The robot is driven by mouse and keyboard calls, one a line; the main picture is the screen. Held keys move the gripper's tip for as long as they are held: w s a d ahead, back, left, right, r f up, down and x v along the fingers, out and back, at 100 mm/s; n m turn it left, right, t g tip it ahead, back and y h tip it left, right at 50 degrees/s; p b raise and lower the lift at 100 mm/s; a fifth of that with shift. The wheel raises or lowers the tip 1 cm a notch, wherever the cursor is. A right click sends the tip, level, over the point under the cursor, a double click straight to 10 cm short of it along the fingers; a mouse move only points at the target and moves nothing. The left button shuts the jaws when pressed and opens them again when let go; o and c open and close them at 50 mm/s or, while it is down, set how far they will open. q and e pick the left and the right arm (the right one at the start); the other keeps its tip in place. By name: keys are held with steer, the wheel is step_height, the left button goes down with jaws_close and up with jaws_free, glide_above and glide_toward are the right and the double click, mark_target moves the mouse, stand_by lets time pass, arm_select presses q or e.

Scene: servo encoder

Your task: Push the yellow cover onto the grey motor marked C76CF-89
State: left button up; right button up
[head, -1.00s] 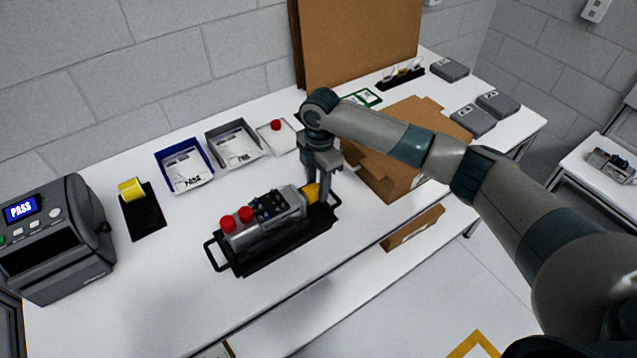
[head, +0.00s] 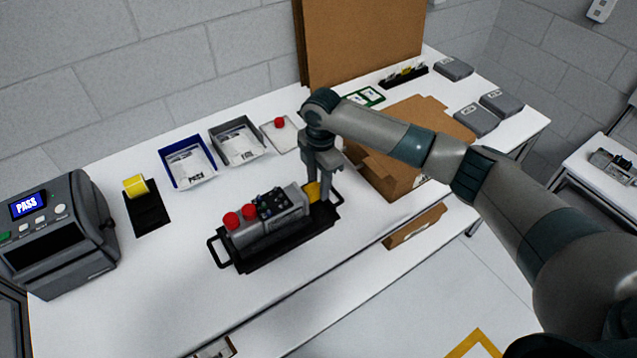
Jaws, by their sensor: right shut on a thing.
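The grey motor (head: 270,228) lies on a black tray with handles (head: 275,256) on the white table. Two red caps (head: 240,214) sit on its left part. The marking on the motor is too small to read. I cannot tell how far the cover sits on the motor. My left gripper is not in view.
Blue (head: 188,166) and grey (head: 240,143) bins with papers and a white tray with a red cap (head: 280,122) are behind. A cardboard box (head: 400,180) lies at the right.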

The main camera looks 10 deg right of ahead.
steer(key=shift+a, duration=0.2)
stand_by(0.5)
steer(key=o, duration=1.1)
steer(key=shift+s, duration=0.1)
steer(key=shift+r, duration=0.1)
steer(key=shift+r, duration=0.4)
steer(key=shift+d+r+b, duration=0.2)
steer(key=shift+r+b, duration=2.75)
steer(key=shift+r, duration=5.25)
